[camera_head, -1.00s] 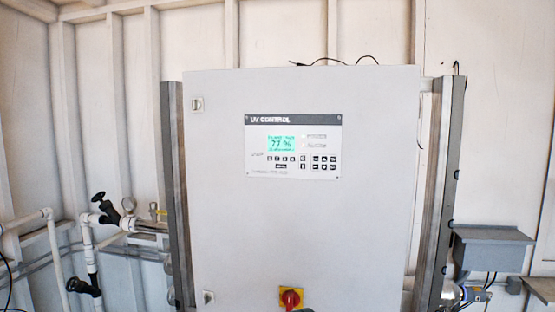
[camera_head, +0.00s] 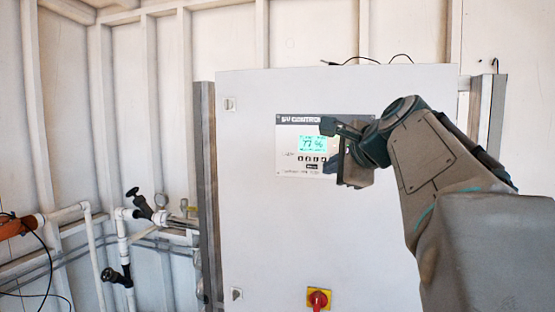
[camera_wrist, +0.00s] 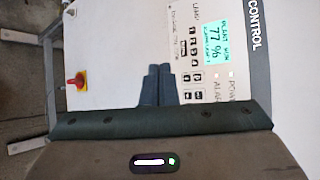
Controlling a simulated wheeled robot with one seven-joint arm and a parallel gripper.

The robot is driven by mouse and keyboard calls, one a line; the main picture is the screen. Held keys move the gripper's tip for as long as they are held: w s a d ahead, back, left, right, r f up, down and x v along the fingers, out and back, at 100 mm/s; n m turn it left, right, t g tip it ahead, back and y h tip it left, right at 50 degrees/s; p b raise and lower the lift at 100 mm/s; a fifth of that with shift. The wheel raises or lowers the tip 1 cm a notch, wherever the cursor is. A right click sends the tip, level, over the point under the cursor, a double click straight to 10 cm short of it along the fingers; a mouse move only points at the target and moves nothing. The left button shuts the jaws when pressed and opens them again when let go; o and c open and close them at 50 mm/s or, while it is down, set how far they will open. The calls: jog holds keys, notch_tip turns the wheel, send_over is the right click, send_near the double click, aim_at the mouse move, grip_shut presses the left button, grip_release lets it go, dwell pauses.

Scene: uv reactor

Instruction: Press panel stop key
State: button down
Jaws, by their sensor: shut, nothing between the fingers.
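The UV CONTROL panel (camera_head: 286,150) is on the front of a grey cabinet, with a lit green display (camera_head: 312,143) reading 77 %. The wrist view shows the panel (camera_wrist: 236,50) turned sideways, with its display (camera_wrist: 213,42) and small keys (camera_wrist: 194,62). Key labels are too small to read, so I cannot tell which is the stop key. My gripper (camera_head: 328,167) is in front of the panel and hides its right part in the head view. Its fingers (camera_wrist: 158,68) are together and empty in the wrist view, beside the keys. I cannot tell whether they touch the panel.
The grey cabinet (camera_head: 255,220) has a red rotary switch (camera_head: 318,299) on a yellow plate low down; the switch also shows in the wrist view (camera_wrist: 76,82). Pipes with black-handled valves (camera_head: 139,201) are at the left. Cables lie on the cabinet top.

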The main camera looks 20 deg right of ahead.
jog(key=shift+w, duration=0.1)
jog(key=w+d+p, duration=0.3)
jog(key=w+d, duration=0.2)
jog(key=w, duration=0.2)
dwell(0.4)
jog(key=shift+w, duration=0.1)
dwell(1.9)
jog(key=shift+w+d+p, duration=0.15)
jog(key=shift+w+p, duration=0.15)
jog(key=shift+w, duration=0.05)
jog(key=shift+w+d, duration=0.15)
jog(key=shift+w, duration=0.05)
dwell(0.5)
jog(key=shift+s, duration=0.1)
jog(key=shift+s+a, duration=0.35)
jog(key=shift+s, duration=0.15)
